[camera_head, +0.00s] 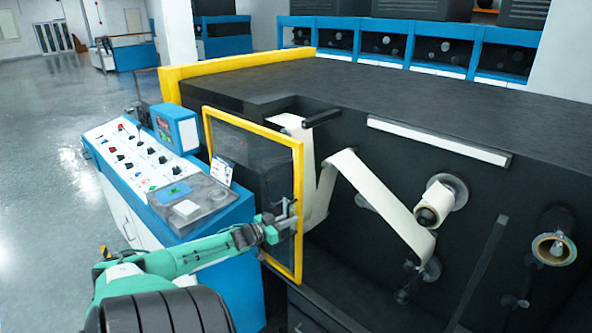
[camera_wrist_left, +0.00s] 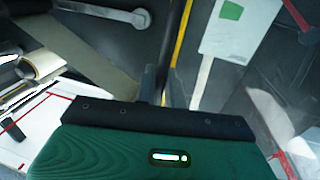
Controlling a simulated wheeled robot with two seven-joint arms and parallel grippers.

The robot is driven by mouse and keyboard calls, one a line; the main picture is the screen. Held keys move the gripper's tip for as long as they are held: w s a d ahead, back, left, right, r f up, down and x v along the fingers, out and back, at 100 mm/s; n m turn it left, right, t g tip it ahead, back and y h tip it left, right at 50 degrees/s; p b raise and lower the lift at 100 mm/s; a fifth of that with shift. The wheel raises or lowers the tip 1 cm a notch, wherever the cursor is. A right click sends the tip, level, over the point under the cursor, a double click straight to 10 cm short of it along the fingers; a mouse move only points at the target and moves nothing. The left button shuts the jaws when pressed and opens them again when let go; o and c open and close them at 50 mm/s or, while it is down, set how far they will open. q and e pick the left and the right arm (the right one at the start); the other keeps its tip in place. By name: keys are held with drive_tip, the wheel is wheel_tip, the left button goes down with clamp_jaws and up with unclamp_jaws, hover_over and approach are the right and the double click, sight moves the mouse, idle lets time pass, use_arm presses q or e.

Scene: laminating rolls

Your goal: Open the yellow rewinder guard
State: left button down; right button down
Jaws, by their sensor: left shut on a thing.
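The yellow rewinder guard (camera_head: 299,175) is an upright yellow frame around a see-through dark panel. It stands in front of the left part of the dark machine, and the white web shows beside its right edge. My left gripper (camera_head: 283,217) is at the lower right side of the guard, shut at its right upright. In the left wrist view my fingers (camera_wrist_left: 163,82) meet close beside a yellow bar (camera_wrist_left: 181,38). The exact piece held is hidden between the fingers. My right gripper is not in view.
A blue and white control console (camera_head: 140,160) with buttons and a small screen box stands left of the guard. The dark machine (camera_head: 400,110) with rolls (camera_head: 437,203) fills the right. Open grey floor (camera_head: 40,150) lies at far left.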

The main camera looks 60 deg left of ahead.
use_arm(q)
drive_tip(key=c, duration=1.6)
unclamp_jaws()
drive_tip(key=shift+a, duration=0.15)
drive_tip(key=shift+c, duration=0.2)
drive_tip(key=shift+s, duration=0.2)
drive_tip(key=s, duration=1.3)
drive_tip(key=shift+s+d+b, duration=0.3)
drive_tip(key=shift+b, duration=0.15)
